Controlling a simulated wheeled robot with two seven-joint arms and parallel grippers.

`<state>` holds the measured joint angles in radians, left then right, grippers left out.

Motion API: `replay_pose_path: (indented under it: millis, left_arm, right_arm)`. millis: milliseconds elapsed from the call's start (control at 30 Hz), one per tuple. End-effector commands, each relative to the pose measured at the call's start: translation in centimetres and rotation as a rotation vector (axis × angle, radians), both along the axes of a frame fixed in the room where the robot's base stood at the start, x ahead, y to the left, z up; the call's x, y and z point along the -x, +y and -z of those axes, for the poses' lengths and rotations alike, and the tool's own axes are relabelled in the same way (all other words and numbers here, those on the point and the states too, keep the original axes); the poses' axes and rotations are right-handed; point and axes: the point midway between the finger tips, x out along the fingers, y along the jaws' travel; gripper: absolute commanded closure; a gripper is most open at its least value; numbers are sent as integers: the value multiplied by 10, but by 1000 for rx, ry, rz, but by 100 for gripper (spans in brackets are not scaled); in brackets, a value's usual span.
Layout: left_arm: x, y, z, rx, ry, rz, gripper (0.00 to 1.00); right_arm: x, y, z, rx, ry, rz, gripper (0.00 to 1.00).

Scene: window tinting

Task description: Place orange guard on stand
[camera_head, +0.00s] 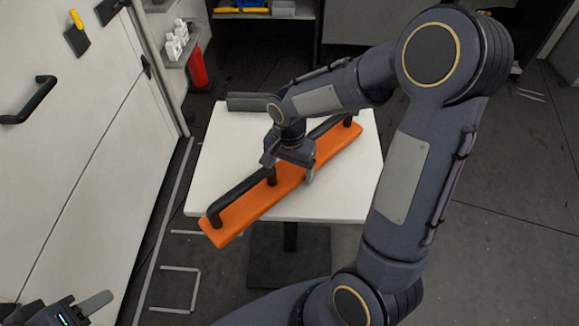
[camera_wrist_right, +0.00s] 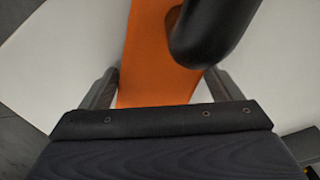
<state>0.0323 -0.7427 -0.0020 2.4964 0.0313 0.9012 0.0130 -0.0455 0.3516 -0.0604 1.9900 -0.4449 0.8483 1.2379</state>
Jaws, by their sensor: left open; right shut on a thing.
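The orange guard (camera_head: 252,208) is a long orange bar with black handles along its top. It lies diagonally across the white-topped stand (camera_head: 214,165), its near left end at the stand's front edge. I cannot tell whether it rests on the top or hangs just above it. My right gripper (camera_head: 289,168) is shut on the guard near its middle, between the handles. In the right wrist view the guard (camera_wrist_right: 150,60) runs between the two fingers, with a black handle in front. My left gripper (camera_head: 62,308) is open and empty at the bottom left, far from the guard.
A dark grey bar (camera_head: 250,101) lies at the stand's back edge. A white door panel (camera_head: 90,150) with a black handle (camera_head: 32,103) fills the left. A red cylinder (camera_head: 197,68) and white bottles (camera_head: 174,45) are at the back left. The floor to the right is clear.

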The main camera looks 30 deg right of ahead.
Motion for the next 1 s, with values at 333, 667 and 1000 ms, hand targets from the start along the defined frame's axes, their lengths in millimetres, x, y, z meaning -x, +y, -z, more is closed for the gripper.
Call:
replay_pose_path:
  millis: [333,667,1000]
  left_arm:
    - [0,0,4,0,0,0,56]
    - [0,0,2,0,0,0,56]
    - [0,0,-2,0,0,0,56]
  right_arm:
    - [-1,0,3,0,-2,1,58]
    - [0,0,2,0,0,1,0]
    - [-1,0,-40,0,-7,1,0]
